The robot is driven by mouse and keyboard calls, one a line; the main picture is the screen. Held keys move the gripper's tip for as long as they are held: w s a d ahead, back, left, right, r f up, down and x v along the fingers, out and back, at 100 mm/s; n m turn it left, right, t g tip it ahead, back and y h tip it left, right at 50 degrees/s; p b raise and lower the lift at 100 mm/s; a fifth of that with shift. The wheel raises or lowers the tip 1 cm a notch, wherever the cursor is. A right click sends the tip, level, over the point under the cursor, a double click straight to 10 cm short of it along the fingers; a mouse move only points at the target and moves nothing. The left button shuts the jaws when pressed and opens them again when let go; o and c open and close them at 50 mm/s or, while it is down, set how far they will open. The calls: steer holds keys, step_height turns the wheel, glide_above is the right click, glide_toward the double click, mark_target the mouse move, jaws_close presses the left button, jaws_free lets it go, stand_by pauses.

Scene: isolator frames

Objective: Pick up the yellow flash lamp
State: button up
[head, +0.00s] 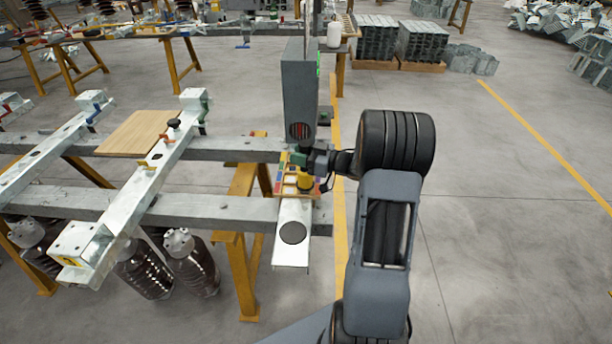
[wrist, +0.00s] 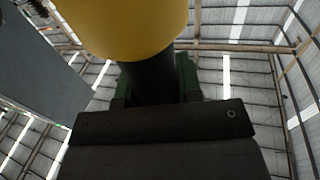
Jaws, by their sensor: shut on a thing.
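The yellow flash lamp (head: 305,182) is in the head view, at the end of the narrow metal beam. In the wrist view its wide yellow head (wrist: 125,25) fills the top, with a dark body below it. My gripper (head: 302,160) is shut on the dark body of the lamp. In the wrist view the green-sided fingers of my gripper (wrist: 152,85) stand on both sides of that body. In the head view the lamp is over or on a board with coloured squares (head: 284,188); I cannot tell whether it touches it.
A tall grey box (head: 299,90) stands just behind the board. A metal beam (head: 292,250) with a dark round spot extends toward me below it. Another metal beam (head: 150,185) and a wooden board (head: 137,133) lie to the left. The floor (head: 510,220) at right is clear.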

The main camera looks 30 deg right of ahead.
jaws_close()
steer(key=shift+r, duration=0.15)
stand_by(0.4)
